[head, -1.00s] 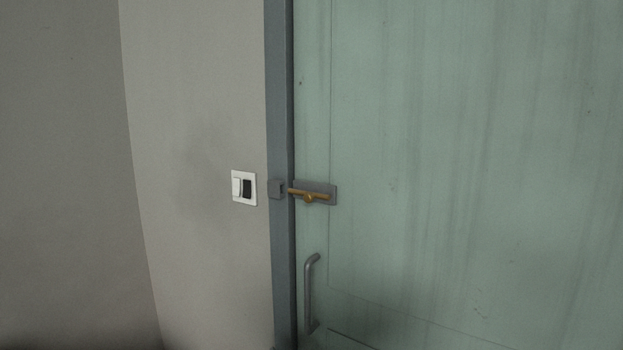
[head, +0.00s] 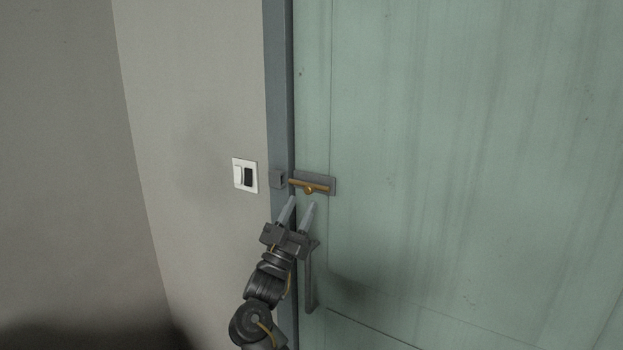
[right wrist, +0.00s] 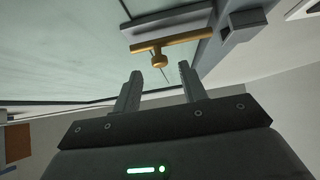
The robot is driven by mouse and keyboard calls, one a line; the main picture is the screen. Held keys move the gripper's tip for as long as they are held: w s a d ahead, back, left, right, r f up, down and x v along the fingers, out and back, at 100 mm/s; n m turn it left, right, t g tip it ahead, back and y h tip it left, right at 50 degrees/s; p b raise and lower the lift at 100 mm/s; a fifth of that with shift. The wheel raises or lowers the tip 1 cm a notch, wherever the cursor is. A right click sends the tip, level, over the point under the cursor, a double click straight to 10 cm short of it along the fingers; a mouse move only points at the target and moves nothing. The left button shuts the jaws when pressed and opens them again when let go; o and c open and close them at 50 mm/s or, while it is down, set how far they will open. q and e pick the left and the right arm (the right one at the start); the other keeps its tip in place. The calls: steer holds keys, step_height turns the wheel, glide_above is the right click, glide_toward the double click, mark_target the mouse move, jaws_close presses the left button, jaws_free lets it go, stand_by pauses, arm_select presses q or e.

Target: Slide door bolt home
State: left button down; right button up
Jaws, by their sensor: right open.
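The brass door bolt (head: 302,184) lies level on a grey plate (head: 331,185) on the green door (head: 450,150). Its round knob (head: 309,190) sticks out from the rod. The grey keeper (head: 277,179) is on the door frame, left of the bolt; a narrow gap seems to part the rod's left end from it. My right gripper (head: 298,204) is open and empty just below the bolt, fingers pointing up. In the right wrist view the knob (right wrist: 159,60) shows beyond and between the fingertips (right wrist: 160,75), not touched. My left gripper is not in view.
A grey pull handle (head: 310,285) is on the door below the bolt, partly behind my right gripper. A white switch plate (head: 244,175) is on the wall left of the door frame (head: 279,100). The door right of the bolt is clear.

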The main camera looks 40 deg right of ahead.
mark_target(311, 187)
steer(key=p+x, duration=0.3)
steer(key=x, duration=0.4)
steer(key=shift+d+r, duration=0.1)
steer(key=shift+c, duration=0.4)
jaws_close()
